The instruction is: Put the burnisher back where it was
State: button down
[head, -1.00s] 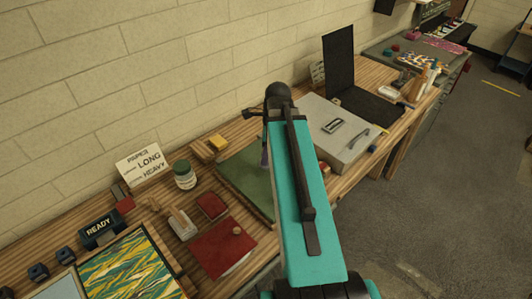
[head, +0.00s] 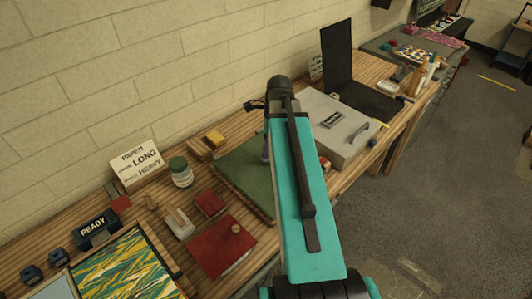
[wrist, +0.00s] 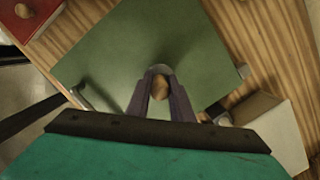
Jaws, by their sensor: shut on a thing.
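My gripper (head: 265,150) shows in the head view, partly behind my teal arm, above the green mat (head: 240,190). In the wrist view my gripper (wrist: 160,92) is shut on a slim thing with a rounded tan end (wrist: 160,82), which I take to be the burnisher, seen nearly end-on. A grey rounded part shows just beyond it. Most of it is hidden by the fingers. The green mat (wrist: 120,45) lies below in the wrist view. Whether the held thing touches the mat, I cannot tell.
A red book with a wooden knob (head: 215,250) lies left of the mat, near a lidded jar (head: 181,172) and yellow block (head: 214,139). A grey case (head: 330,125) stands to the right. The mat's visible left part is clear.

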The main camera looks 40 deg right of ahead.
jog(key=shift+f+b, duration=0.45)
jog(key=shift+f, duration=0.45)
jog(key=shift+f, duration=0.15)
jog(key=c, duration=1.6)
grip_release()
jog(key=shift+o, duration=0.2)
jog(key=shift+s+d+r+b, duration=0.15)
jog(key=shift+r+b, duration=0.25)
jog(key=shift+r, duration=1.3)
jog(key=shift+s+d+r+b, duration=0.1)
jog(key=shift+d+r+b, duration=0.25)
jog(key=shift+r, duration=1.4)
jog(key=shift+s+d+r+b, duration=0.1)
jog(key=shift+r+b, duration=0.35)
jog(key=shift+r, duration=1.25)
jog(key=shift+s+r, duration=0.1)
jog(key=shift+r, duration=0.85)
